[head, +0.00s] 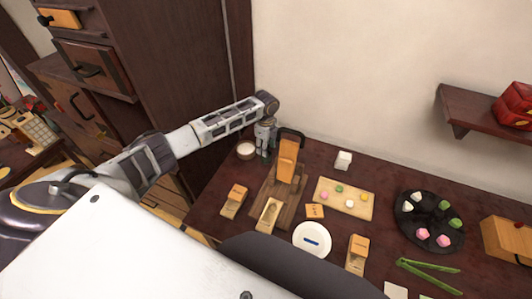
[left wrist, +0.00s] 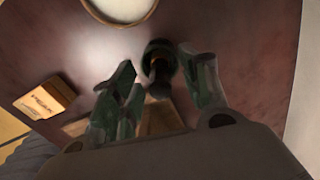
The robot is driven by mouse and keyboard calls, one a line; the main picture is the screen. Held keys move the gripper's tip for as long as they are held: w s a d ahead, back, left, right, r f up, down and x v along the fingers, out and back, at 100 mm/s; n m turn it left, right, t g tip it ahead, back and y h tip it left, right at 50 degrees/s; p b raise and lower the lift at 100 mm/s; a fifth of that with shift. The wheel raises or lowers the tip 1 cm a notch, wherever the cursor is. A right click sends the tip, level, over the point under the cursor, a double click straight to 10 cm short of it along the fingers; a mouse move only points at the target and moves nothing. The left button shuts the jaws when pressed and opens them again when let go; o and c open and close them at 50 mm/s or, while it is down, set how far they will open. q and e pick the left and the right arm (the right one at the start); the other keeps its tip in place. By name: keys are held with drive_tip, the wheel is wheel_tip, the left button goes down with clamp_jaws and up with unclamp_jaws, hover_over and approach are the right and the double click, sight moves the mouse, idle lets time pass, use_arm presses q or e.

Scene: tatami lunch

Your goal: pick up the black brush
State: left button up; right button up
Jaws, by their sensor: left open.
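A dark, upright-looking object, likely the black brush (left wrist: 158,57), stands on the table in the left wrist view. It lies between the two fingers of my left gripper (left wrist: 158,92), which is open, with a gap visible around the object. In the head view my left gripper (head: 265,147) points down at the back left of the table, beside a white-topped bowl (head: 246,149). The brush cannot be made out there and may be hidden by the gripper. My right gripper is not in view.
An orange block with a dark frame (head: 287,160) stands close right of my left gripper. A wooden board (head: 334,207) with small sweets, a white plate (head: 312,252) and a black plate (head: 407,236) lie further right. A dark cabinet (head: 185,65) rises behind the arm.

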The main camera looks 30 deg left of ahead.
use_arm(q)
drive_tip(key=shift+c, duration=0.2)
clamp_jaws()
idle(0.3)
drive_tip(key=shift+r, duration=0.1)
drive_tip(key=shift+r, duration=4.95)
